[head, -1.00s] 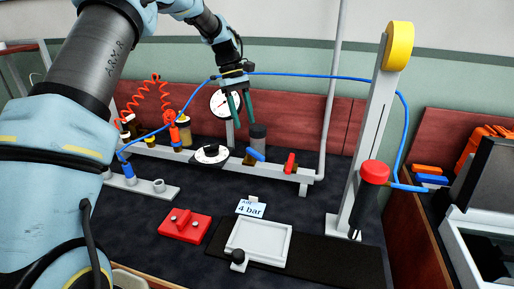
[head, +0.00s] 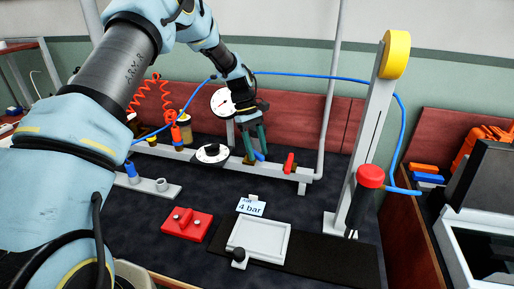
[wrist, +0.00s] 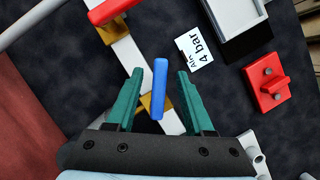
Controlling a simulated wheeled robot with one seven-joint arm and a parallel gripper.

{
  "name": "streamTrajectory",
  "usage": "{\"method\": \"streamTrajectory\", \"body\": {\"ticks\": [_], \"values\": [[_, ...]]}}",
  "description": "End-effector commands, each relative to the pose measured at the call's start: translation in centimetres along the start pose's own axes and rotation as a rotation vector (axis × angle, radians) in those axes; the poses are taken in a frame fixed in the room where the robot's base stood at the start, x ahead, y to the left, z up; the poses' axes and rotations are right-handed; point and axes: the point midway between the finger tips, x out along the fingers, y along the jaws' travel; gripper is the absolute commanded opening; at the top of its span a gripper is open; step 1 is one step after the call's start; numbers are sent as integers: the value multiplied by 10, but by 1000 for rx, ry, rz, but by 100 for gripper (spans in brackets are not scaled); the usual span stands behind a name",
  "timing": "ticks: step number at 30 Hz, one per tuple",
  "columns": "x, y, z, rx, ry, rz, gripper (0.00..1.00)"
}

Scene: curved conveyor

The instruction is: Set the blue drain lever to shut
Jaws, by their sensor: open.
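The blue drain lever (wrist: 160,88) sits on a brass valve body on the pale pipe, and it lies between my fingers in the wrist view. In the head view the blue lever (head: 259,156) shows just beside the fingertips and is partly hidden by them. My gripper (head: 254,147) is open, with green fingers pointing down. In the wrist view my gripper (wrist: 158,85) has one finger on each side of the lever, with a visible gap on both sides. The lever lies slanted across the pipe in the head view.
A red lever (head: 289,162) stands on the same pipe, right of the blue one. The label card (head: 251,206), red block (head: 186,223) and grey tray (head: 258,241) lie in front.

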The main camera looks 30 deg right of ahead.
Motion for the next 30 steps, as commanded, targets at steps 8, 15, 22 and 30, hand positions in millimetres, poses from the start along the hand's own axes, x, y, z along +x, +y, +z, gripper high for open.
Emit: {"method": "streamTrajectory", "body": {"ticks": [8, 15, 22, 30], "values": [[1, 0, 0, 0, 0, 0, 48], [0, 0, 0, 0, 0, 0, 21], [0, 0, 0, 0, 0, 0, 0], [0, 0, 0, -1, 0, 0, 0]]}}
